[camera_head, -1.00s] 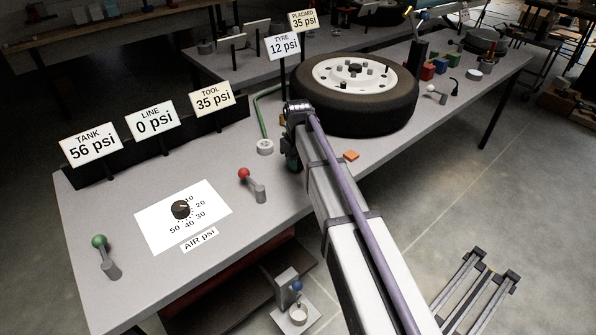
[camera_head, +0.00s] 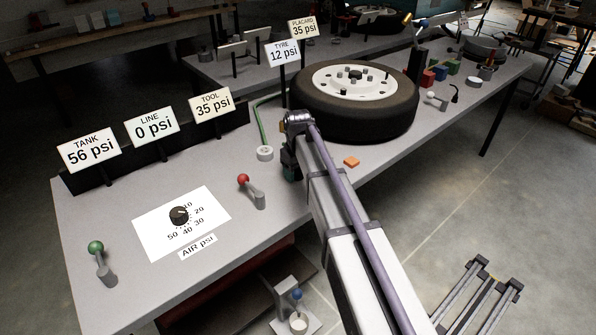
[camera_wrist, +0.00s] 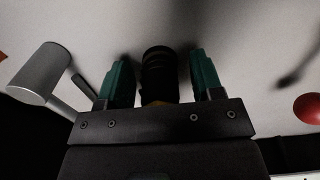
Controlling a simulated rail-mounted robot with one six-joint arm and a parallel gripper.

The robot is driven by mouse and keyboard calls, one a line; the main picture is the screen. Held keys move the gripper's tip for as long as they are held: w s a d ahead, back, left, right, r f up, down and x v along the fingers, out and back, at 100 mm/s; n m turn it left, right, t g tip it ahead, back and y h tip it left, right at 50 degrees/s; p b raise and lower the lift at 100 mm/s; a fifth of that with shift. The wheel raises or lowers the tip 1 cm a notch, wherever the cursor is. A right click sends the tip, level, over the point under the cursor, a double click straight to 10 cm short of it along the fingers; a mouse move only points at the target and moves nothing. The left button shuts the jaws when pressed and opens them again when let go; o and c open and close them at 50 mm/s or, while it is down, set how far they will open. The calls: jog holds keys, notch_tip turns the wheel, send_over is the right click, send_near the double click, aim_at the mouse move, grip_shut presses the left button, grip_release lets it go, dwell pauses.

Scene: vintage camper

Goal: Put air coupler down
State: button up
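In the wrist view a dark ribbed cylinder (camera_wrist: 160,75) with a brass-coloured near end, seemingly the air coupler, lies between the two teal fingers of my gripper (camera_wrist: 162,80). A narrow gap shows on each side of it, so the fingers look open around it and not touching. Whether it rests on the bench cannot be told. In the head view my gripper (camera_head: 291,170) is low over the bench, right of the white-grey round fitting (camera_head: 265,153) at the end of the green hose (camera_head: 260,122). My arm hides most of the gripper and the coupler there.
The tyre (camera_head: 355,100) lies just behind my gripper. An orange block (camera_head: 351,162) is to the right. The red-knobbed lever (camera_head: 244,180), pressure dial (camera_head: 179,215) and green-knobbed lever (camera_head: 96,248) stand left on the bench (camera_head: 120,285). A grey cylinder (camera_wrist: 42,75) is beside my gripper.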

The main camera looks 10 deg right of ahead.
jog(key=shift+r, duration=0.1)
notch_tip(320, 180, up, 13)
jog(key=p, duration=1.4)
jog(key=s+m, duration=0.5)
jog(key=s, duration=1.9)
jog(key=shift+s+b, duration=0.4)
